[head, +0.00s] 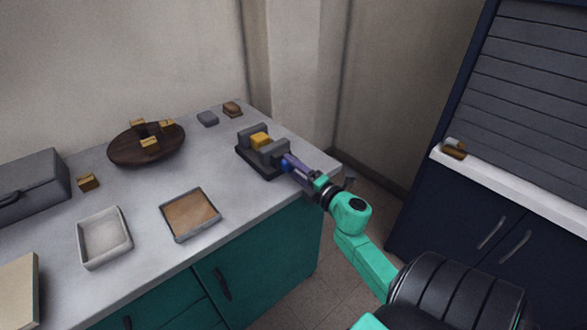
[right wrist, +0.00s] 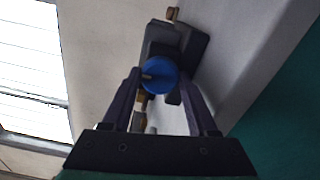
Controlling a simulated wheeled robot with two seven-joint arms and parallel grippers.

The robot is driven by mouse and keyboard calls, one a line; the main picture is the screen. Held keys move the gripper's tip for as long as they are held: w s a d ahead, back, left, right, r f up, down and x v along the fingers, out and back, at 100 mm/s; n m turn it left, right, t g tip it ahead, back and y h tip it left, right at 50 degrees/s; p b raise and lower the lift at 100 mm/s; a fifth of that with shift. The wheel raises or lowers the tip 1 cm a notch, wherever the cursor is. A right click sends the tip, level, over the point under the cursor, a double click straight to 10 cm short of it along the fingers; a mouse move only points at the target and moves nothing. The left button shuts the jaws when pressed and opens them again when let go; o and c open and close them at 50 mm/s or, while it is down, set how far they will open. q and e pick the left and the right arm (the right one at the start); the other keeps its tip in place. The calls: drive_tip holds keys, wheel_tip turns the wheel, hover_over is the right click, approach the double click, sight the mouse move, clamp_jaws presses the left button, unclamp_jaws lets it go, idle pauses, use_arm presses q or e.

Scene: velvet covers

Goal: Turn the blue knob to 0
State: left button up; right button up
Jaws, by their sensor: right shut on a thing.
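The blue knob (head: 285,163) is on the near right side of a dark grey device (head: 262,165) with a yellow block on top, near the counter's right end. My right gripper (head: 290,166) reaches it from the right and is shut on the knob. In the right wrist view the round blue knob (right wrist: 161,76) lies between my right fingertips (right wrist: 160,80), with a small brownish mark at its left side. No scale or 0 mark is readable. My left gripper is not in view.
On the counter (head: 235,215) stand a dark round board (head: 120,152) with small yellow blocks, a white tray (head: 88,258), a brown-bottomed tray (head: 190,215) and a grey box (head: 35,180). A dark cabinet with a white ledge (head: 510,195) stands at the right.

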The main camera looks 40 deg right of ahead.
drive_tip(key=shift+f, duration=0.1)
drive_tip(key=o, duration=1.4)
drive_tip(key=shift+c, duration=0.2)
drive_tip(key=s+b, duration=0.1)
drive_tip(key=s, duration=1.3)
drive_tip(key=shift+s+a+b, duration=0.2)
drive_tip(key=shift+s+b, duration=0.15)
drive_tip(key=shift+b, duration=0.05)
